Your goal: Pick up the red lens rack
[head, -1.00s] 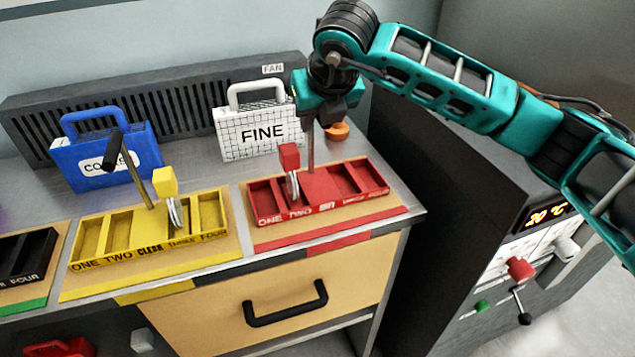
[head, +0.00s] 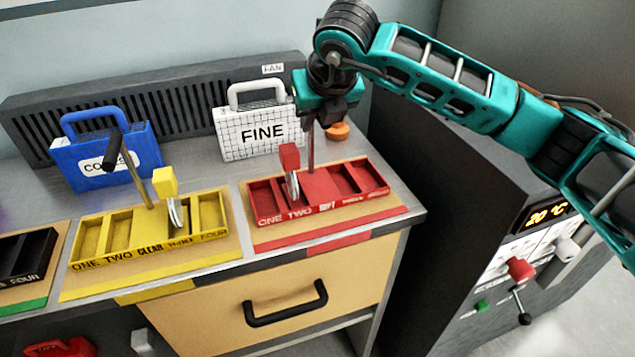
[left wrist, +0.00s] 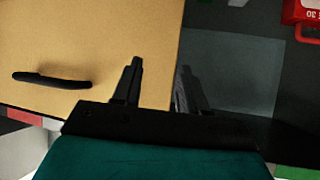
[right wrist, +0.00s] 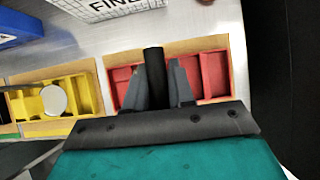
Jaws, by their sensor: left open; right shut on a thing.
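The red lens rack (head: 322,186) stands on a tan mat with a red front edge, at the right end of the bench. It has several compartments, a lens with a red tag (head: 289,156) and an upright post. My right gripper (head: 322,112) is above it, shut on the black top of the post. In the right wrist view its fingers (right wrist: 158,78) flank the black handle (right wrist: 153,62), with the red rack (right wrist: 213,75) behind. I see no clear gap under the rack. My left gripper (left wrist: 159,75) is open and empty before the drawer front; it is outside the head view.
A yellow rack (head: 92,236) with a black-topped post stands to the left, then a black rack (head: 38,252). The white FINE case (head: 262,133) and blue case (head: 105,155) stand behind. A dark cabinet (head: 450,190) is at the right, across a gap.

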